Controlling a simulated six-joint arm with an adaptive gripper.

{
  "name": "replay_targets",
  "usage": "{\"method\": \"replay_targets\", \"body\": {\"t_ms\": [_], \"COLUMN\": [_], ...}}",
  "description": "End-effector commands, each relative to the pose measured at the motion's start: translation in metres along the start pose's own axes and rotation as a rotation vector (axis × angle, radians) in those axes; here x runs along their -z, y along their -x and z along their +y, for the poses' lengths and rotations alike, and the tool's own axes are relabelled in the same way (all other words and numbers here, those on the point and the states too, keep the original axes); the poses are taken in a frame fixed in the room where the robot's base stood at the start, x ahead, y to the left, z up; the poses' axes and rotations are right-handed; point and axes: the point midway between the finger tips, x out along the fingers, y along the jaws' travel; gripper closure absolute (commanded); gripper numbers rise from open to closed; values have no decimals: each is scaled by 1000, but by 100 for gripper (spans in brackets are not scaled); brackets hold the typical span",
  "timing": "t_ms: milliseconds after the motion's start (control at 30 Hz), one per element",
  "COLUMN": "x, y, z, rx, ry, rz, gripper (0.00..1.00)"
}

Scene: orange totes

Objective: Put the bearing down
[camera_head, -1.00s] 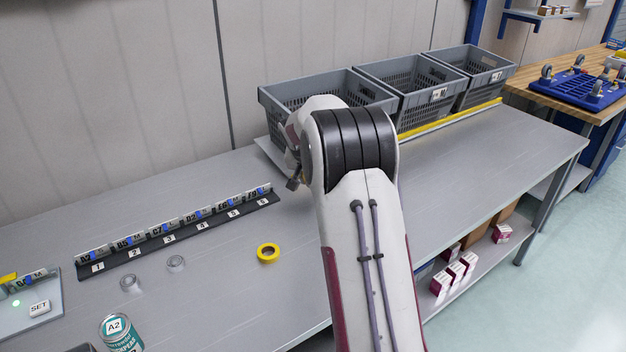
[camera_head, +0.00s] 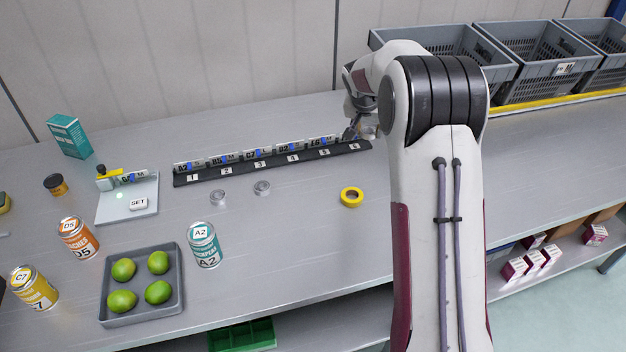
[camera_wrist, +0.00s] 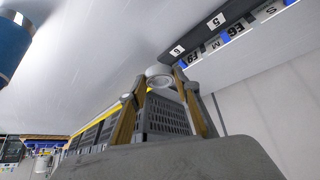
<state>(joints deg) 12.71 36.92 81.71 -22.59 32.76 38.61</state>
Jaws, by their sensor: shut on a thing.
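My gripper (camera_wrist: 160,82) is shut on a small grey metal bearing (camera_wrist: 159,72), a ring held between its fingertips in the wrist view. In the head view my gripper (camera_head: 362,128) is by the far right end of the black numbered rack (camera_head: 275,163), near label 6; the held bearing cannot be made out there. Two similar small metal rings lie on the grey table in front of the rack, a left one (camera_head: 218,198) and a right one (camera_head: 262,188). Whether the held bearing touches anything is unclear.
A yellow tape roll (camera_head: 351,197) lies right of the rings. A can labelled A2 (camera_head: 205,245) and a grey tray (camera_head: 112,318) of green fruit stand toward the front. A SET device (camera_head: 128,205) is left. Grey crates (camera_head: 545,85) line the back right. Table between rack and tape is bare.

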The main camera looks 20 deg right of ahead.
Motion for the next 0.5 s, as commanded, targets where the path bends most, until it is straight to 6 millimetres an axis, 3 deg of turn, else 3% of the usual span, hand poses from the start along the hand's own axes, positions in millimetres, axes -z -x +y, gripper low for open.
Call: {"method": "replay_targets", "body": {"t_ms": [33,200,500], "x": [-6,-28,-72], "y": [5,18,45], "z": [-18,-65,-130], "rx": [15,40,42], "ry": [24,64,70], "rz": [0,0,0], "gripper": [92,92,92]}}
